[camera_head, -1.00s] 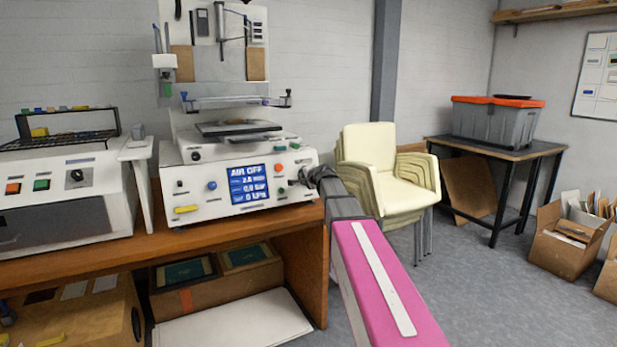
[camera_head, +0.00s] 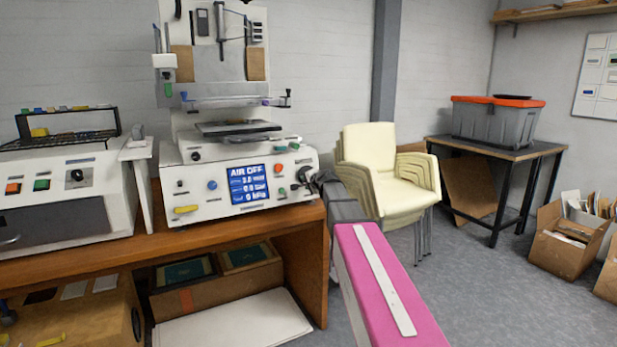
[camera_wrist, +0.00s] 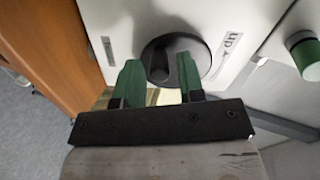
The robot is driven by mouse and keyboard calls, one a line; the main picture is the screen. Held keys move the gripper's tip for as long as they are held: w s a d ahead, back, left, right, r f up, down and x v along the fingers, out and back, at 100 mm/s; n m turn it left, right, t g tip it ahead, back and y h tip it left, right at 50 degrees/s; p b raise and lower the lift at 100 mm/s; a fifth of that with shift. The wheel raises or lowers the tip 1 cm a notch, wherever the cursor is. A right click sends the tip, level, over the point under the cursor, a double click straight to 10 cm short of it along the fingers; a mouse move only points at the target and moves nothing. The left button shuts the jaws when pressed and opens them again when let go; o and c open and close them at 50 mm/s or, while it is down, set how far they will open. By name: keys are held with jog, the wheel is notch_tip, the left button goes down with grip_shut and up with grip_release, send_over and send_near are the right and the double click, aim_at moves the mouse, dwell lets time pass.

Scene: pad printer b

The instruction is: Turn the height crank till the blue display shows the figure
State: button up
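The white pad printer (camera_head: 180,205) stands on the brown bench, its blue display (camera_head: 248,184) lit. The display reads "AIR OFF" on top, with what looks like 3.0 on the second line; the small print is blurred. The height crank (camera_head: 303,174) is at the right of the front panel, partly hidden by my gripper (camera_head: 322,183). In the wrist view the crank (camera_wrist: 193,48) is a dark round disc with a handle, beside a printed "up"/"dn" label. My gripper (camera_wrist: 160,77) has its green fingers apart, one each side of the handle, with gaps visible.
A green knob (camera_wrist: 305,54) sits to the crank's right in the wrist view. Another white machine (camera_head: 65,200) stands left on the bench. Stacked cream chairs (camera_head: 385,175) stand close behind my arm. A black table (camera_head: 495,148) carries a grey bin. Floor at right is mostly open.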

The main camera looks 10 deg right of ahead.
jog(key=shift+s, duration=0.1)
jog(key=v, duration=0.5)
dwell(0.7)
jog(key=s+a+f+n+g+h, duration=0.15)
jog(key=s+f+n+g, duration=0.3)
jog(key=s+f, duration=0.75)
jog(key=s+a+f+n+g+h, duration=0.15)
jog(key=s+f+n+g, duration=0.3)
jog(key=s+f, duration=0.85)
jog(key=s+d+f+n+g+h, duration=0.1)
jog(key=s+f+g, duration=0.3)
jog(key=s+f, duration=0.4)
jog(key=shift+s+d+f+n+g, duration=0.2)
jog(key=shift+s+f+n+g, duration=0.15)
jog(key=shift+s+n, duration=0.45)
jog(key=shift+s, duration=0.15)
